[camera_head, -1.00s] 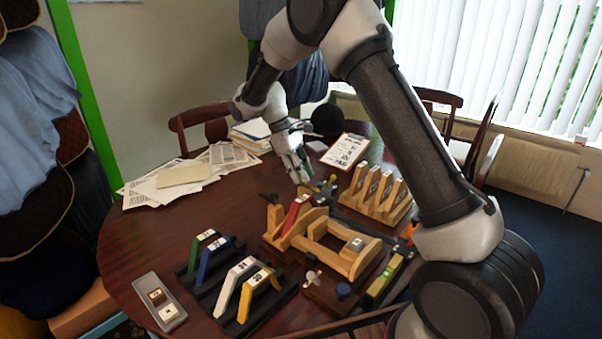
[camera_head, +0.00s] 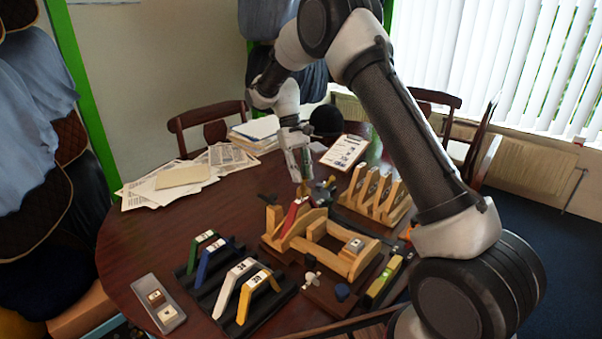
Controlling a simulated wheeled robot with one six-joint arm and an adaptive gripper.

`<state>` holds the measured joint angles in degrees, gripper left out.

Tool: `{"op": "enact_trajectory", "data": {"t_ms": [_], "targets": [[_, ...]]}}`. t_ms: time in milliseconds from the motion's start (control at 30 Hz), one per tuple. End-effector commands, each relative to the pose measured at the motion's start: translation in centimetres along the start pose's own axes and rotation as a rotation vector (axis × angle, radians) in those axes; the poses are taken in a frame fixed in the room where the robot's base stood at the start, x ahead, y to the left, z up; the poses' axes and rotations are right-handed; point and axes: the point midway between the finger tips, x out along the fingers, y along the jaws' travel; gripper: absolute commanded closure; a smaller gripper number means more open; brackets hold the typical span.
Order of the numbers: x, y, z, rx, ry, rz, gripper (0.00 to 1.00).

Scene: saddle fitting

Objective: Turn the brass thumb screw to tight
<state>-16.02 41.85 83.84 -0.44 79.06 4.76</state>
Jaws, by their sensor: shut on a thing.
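My gripper (camera_head: 303,180) points down over the back of the wooden fixture (camera_head: 345,262), just above the upper end of the red saddle piece (camera_head: 292,217). Its fingers are shut on a small brass-coloured part, which shows only as a few pixels at the tips. I cannot tell whether this part is the brass thumb screw. The red piece lies sloped in the fixture's left wooden block. A small winged knob (camera_head: 310,278) sits at the fixture's front left; its metal is unclear at this size.
Green, blue, white and yellow pieces stand on a black rack (camera_head: 205,293) at left front. Wooden uprights (camera_head: 376,190) stand behind right. A grey tray (camera_head: 158,303) lies front left, papers (camera_head: 185,180) back left, a clipboard (camera_head: 344,151) behind. The left tabletop is mostly bare.

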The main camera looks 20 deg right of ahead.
Motion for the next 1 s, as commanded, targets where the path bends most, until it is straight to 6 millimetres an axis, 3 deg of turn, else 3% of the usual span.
{"op": "enact_trajectory", "data": {"t_ms": [533, 567, 667, 1000], "targets": [[-0.06, 0.06, 0.1, 0.026, -0.003, -0.01, 1.0], [-0.06, 0.06, 0.1, 0.026, -0.003, -0.01, 0.77], [-0.04, 0.05, 0.09, 0.025, -0.003, -0.01, 0.59], [-0.13, 0.02, 0.02, 0.025, -0.001, -0.01, 0.56]]}}
